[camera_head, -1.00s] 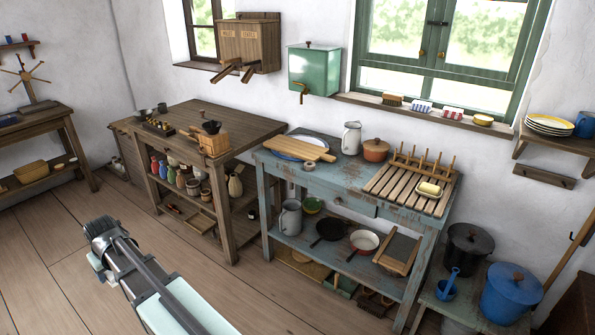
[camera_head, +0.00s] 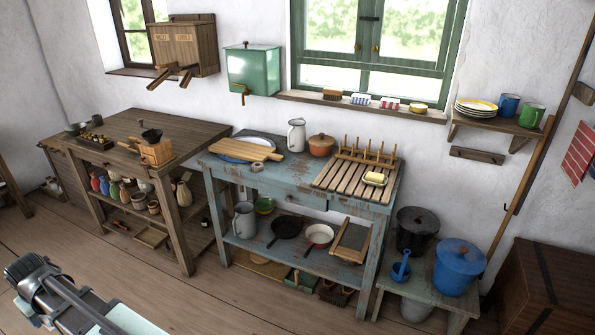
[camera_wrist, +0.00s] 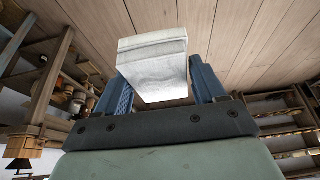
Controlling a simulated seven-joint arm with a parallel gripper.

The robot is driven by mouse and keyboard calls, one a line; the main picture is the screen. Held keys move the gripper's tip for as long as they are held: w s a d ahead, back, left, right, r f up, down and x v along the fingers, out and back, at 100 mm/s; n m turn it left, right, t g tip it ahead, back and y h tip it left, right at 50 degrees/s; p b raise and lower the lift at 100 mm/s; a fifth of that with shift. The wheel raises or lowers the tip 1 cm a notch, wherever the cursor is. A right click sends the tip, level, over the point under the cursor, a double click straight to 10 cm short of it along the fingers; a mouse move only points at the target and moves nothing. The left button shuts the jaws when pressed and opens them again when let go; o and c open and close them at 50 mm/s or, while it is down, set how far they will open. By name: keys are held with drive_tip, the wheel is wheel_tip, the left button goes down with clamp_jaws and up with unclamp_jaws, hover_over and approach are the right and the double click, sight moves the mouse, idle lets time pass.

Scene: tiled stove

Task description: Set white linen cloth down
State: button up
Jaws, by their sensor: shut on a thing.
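The white linen cloth (camera_wrist: 153,68) shows in the wrist view as a folded, block-like white bundle. My gripper (camera_wrist: 160,82) is shut on it, with one blue finger at each side. The cloth is held clear in the air, with floorboards and furniture behind it in that view. In the head view only part of my arm shows at the lower left; the cloth and the fingers cannot be made out there.
A worn blue table (camera_head: 285,183) holds a board, jug, pot and slatted rack (camera_head: 340,178). A dark wooden workbench (camera_head: 185,128) stands left. A stool (camera_head: 425,296) with pots and a wooden chest (camera_head: 530,285) stand right. Floor in front is open.

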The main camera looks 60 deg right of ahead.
drive_tip(key=s+d+m+h, duration=0.1)
drive_tip(key=s+d+m, duration=0.1)
drive_tip(key=d, duration=0.9)
drive_tip(key=s+d+m, duration=0.1)
drive_tip(key=d+m, duration=0.1)
drive_tip(key=d, duration=0.9)
wheel_tip(320, 180, up, 10)
drive_tip(key=m+g+h, duration=0.4)
drive_tip(key=m+g, duration=0.1)
drive_tip(key=m, duration=1)
hover_over(335, 173)
drive_tip(key=w, duration=0.2)
drive_tip(key=f+m, duration=0.1)
drive_tip(key=f, duration=0.2)
drive_tip(key=s+a+f+m+g, duration=0.1)
drive_tip(key=f, duration=0.2)
drive_tip(key=f+m, duration=0.1)
drive_tip(key=f, duration=0.3)
drive_tip(key=shift+s+a+y, duration=0.25)
drive_tip(key=shift+a+y, duration=0.05)
drive_tip(key=shift+y, duration=0.1)
drive_tip(key=shift+f, duration=0.15)
drive_tip(key=o, duration=1)
drive_tip(key=shift+m, duration=0.3)
